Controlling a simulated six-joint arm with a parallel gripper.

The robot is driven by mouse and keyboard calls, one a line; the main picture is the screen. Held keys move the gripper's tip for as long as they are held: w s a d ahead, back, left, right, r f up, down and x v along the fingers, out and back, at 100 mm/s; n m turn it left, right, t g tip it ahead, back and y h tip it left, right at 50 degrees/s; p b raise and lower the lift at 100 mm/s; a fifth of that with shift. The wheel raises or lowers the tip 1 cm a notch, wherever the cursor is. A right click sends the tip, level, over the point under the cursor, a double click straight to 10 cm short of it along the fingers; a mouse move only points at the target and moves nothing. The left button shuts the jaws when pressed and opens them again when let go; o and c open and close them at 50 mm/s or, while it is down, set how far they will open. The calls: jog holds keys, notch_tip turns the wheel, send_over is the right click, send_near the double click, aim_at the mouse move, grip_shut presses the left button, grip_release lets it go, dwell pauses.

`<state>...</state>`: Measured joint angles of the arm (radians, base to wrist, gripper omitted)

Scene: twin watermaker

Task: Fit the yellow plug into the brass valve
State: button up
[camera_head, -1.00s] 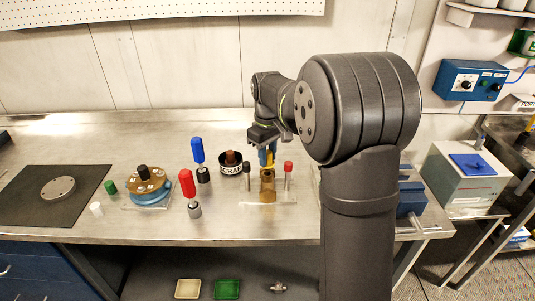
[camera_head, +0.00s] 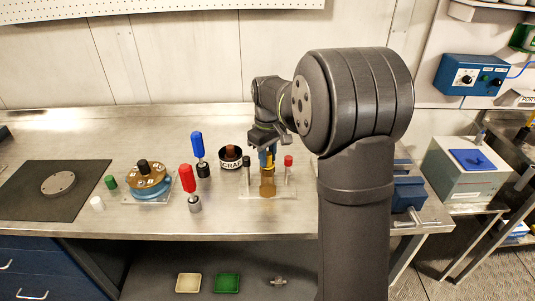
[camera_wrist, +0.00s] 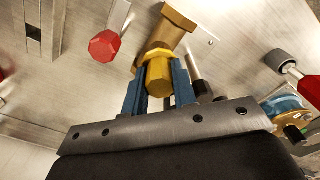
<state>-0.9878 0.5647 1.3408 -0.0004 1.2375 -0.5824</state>
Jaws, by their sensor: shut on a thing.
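The yellow plug (camera_wrist: 159,75) is between the blue fingers of my gripper (camera_wrist: 160,85) in the wrist view, and the jaws are shut on it. The brass valve (camera_wrist: 168,30) lies directly beyond the plug, in line with it. The plug's far end meets or overlaps the valve's near end; how deep it sits cannot be told. In the head view the brass valve (camera_head: 267,187) stands on a clear base plate, with my gripper (camera_head: 267,160) right above it. The plug is mostly hidden there by the fingers.
A red-topped post (camera_head: 288,163) and a dark-topped post (camera_head: 246,165) stand close on either side of the valve. The SCRAP bowl (camera_head: 231,168) is behind left. Red (camera_head: 188,180) and blue (camera_head: 198,148) handled tools stand further left. The bench front is clear.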

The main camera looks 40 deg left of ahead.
jog(key=shift+f, duration=0.4)
jog(key=o, duration=0.9)
notch_tip(320, 180, up, 17)
jog(key=shift+r, duration=0.2)
notch_tip(320, 180, down, 18)
jog(key=shift+r, duration=0.35)
dwell(0.4)
